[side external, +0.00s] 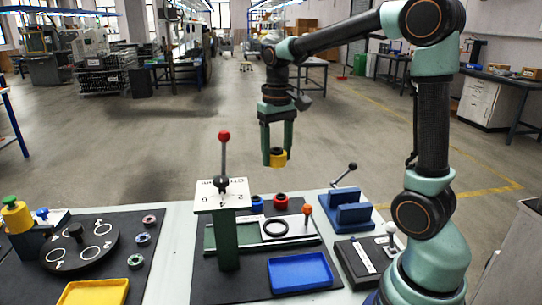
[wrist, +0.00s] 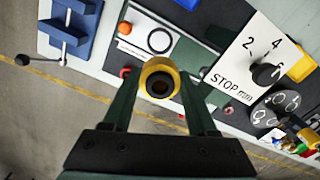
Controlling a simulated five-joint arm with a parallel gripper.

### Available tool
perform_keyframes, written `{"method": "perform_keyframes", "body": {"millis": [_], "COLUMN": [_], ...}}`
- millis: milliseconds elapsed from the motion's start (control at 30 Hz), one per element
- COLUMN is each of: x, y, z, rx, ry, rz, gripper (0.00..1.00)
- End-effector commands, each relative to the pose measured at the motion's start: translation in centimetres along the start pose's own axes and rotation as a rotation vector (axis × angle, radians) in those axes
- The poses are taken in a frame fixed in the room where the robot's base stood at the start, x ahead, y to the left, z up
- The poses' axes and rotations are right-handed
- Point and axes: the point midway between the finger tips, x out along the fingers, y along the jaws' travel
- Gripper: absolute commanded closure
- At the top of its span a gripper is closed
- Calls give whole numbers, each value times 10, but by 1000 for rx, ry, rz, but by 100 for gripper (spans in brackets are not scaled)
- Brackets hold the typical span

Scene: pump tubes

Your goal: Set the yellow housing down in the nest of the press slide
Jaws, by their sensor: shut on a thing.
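The yellow housing (side external: 278,159) is a short ring-shaped part with a dark bore. My gripper (side external: 277,150) is shut on it and holds it well above the bench. In the wrist view the housing (wrist: 148,68) sits between the two green fingers of my gripper (wrist: 160,84), its bore facing the camera. The press slide (side external: 296,224) is a pale plate on the bench. Its nest (side external: 276,237) shows as a black ring on the plate. In the wrist view the nest (wrist: 159,51) lies just above the housing, apart from it.
The press column with its dial plate (side external: 222,200) and red-knobbed lever (side external: 224,136) stands left of the slide. A blue tray (side external: 300,287) lies in front. Red (side external: 281,206) and blue (side external: 257,208) parts stand behind.

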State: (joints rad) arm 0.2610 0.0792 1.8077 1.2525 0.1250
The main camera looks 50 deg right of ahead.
Motion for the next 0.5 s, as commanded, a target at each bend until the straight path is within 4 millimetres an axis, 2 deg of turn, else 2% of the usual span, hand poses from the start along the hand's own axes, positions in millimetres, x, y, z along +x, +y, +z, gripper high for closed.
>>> {"method": "perform_keyframes", "body": {"millis": [167,500], "x": [33,116], "y": [1,1], "z": [0,1], "rx": [13,11], "ry": [-8,-8], "rz": [1,1], "gripper": [100,100]}}
